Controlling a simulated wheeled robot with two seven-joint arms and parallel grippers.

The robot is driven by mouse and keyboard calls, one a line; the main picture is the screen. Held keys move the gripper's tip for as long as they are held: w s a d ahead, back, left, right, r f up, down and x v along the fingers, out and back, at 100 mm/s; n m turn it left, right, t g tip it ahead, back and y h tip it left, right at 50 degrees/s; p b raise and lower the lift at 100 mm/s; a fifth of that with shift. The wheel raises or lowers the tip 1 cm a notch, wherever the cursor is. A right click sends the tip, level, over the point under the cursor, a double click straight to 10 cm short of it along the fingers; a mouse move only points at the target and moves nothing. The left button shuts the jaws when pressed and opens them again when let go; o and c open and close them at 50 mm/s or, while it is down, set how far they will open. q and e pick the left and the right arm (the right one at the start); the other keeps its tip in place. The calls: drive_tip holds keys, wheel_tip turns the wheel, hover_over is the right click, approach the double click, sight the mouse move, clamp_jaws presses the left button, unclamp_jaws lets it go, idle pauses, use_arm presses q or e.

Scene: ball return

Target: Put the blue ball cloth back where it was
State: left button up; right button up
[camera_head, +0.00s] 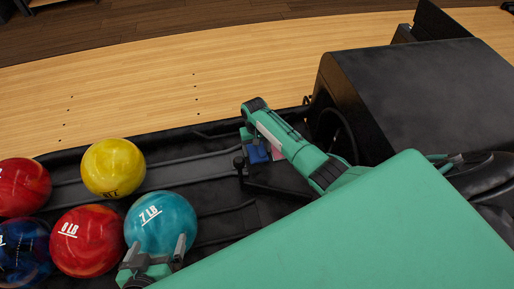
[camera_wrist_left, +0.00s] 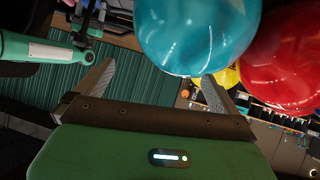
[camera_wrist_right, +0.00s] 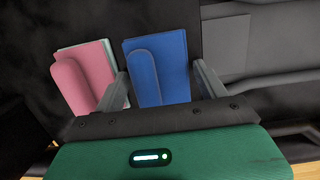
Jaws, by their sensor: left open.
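The blue ball cloth (camera_head: 256,154) is a flat folded piece that stands at the ball return beside a pink cloth (camera_head: 275,151). What is under the blue cloth is hidden. My left gripper (camera_head: 156,250) is open and empty, with its fingertips close to the near side of the teal ball (camera_head: 162,222); contact cannot be told.
A yellow ball (camera_head: 113,167), two red balls (camera_head: 88,240) and a dark blue ball (camera_head: 25,250) lie on the left part of the black rack (camera_head: 205,172). A large black housing (camera_head: 420,95) stands at the right. The wooden floor (camera_head: 220,65) behind is clear.

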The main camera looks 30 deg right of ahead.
drive_tip(key=shift+r, duration=0.3)
drive_tip(key=shift+w+r, duration=0.1)
drive_tip(key=shift+r, duration=0.3)
use_arm(q)
drive_tip(key=s+a+g+y+p, duration=0.2)
drive_tip(key=s+a+g+p, duration=0.1)
drive_tip(key=a, duration=0.3)
drive_tip(key=shift+s+a+r+g+y, duration=0.2)
drive_tip(key=shift+a+r+g+y, duration=0.2)
drive_tip(key=shift+g, duration=0.3)
use_arm(e)
wheel_tip(320, 180, up, 11)
drive_tip(key=w, duration=0.1)
drive_tip(key=shift+w+d+f, duration=0.15)
drive_tip(key=shift+w, duration=0.2)
use_arm(q)
drive_tip(key=shift+d+f, duration=0.1)
